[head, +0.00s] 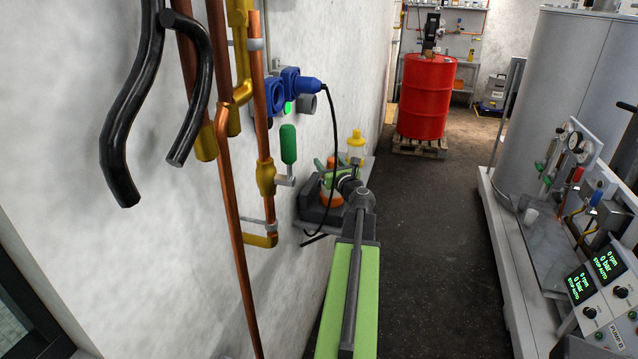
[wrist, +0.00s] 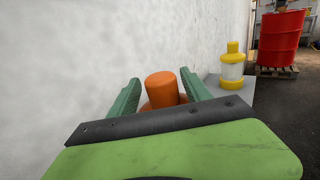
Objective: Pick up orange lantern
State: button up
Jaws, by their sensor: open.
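The orange lantern (wrist: 161,88) stands on a shelf against the wall. In the wrist view it lies between the two green fingers of my gripper (wrist: 160,80); its lower part is hidden by my gripper's body. My gripper is open, with one finger on each side of the lantern; I cannot tell whether either touches it. In the head view my gripper (head: 329,172) is at the lantern (head: 330,198), which shows only in part behind the fingers and my wrist.
A yellow lantern (head: 356,145) stands just beyond on the same grey shelf (wrist: 238,92). A blue plug's black cable (head: 334,125) hangs close beside my wrist. Pipes (head: 264,130) run down the wall at left. A red drum (head: 426,97) stands on a pallet; the floor between is clear.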

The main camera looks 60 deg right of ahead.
jog(key=shift+w+d, duration=0.2)
jog(key=shift+d, duration=0.25)
jog(key=shift+s, duration=0.25)
jog(key=shift+s+r, duration=0.1)
jog(key=shift+w+a, duration=0.1)
jog(key=shift+w, duration=0.2)
jog(key=c, duration=0.5)
grip_shut()
